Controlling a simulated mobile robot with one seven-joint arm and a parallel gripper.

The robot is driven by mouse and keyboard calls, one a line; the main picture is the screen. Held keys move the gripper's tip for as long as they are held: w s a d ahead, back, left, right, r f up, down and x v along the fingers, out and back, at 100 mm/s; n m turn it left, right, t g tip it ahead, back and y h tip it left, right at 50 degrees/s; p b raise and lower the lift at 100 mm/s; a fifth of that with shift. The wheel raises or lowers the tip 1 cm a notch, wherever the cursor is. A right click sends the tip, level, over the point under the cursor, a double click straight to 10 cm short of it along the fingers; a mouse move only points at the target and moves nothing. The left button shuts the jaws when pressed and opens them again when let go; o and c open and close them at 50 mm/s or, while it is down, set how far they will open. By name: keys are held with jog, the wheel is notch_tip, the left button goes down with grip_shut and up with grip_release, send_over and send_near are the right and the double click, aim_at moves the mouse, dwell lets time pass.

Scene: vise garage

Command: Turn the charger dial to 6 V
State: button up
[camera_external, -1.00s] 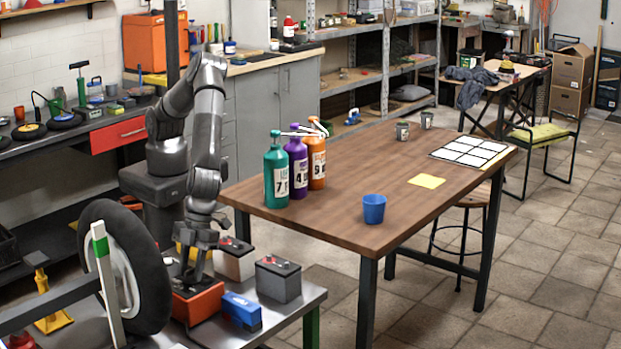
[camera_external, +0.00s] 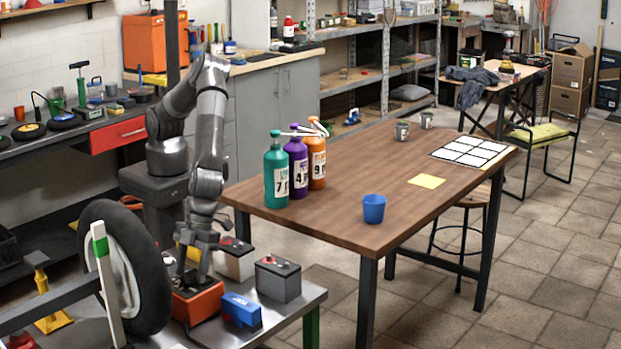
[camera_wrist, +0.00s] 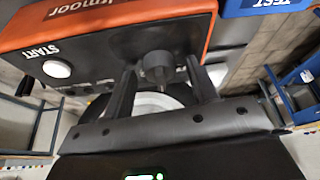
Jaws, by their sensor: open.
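The charger is an orange box with a dark front (camera_external: 200,302), on the metal workbench at the lower left in the external view. In the wrist view its body (camera_wrist: 110,22) fills the top, with "START" lettering beside a round white button (camera_wrist: 56,68). The grey dial (camera_wrist: 156,66) sticks out from its dark panel. My gripper (camera_wrist: 161,70) is open, one finger on each side of the dial, with gaps visible. In the external view my gripper (camera_external: 190,270) points down at the charger. The dial's scale and setting cannot be read.
A blue box (camera_external: 241,310) stands right of the charger; it shows as a blue corner in the wrist view (camera_wrist: 268,6). Two batteries (camera_external: 278,279) (camera_external: 234,260) stand behind. A wheel (camera_external: 125,268) stands close on the left. The wooden table (camera_external: 330,232) is to the right.

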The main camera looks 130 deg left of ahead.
jog(key=v, duration=1)
jog(key=shift+r, duration=0.4)
jog(key=shift+a, duration=0.15)
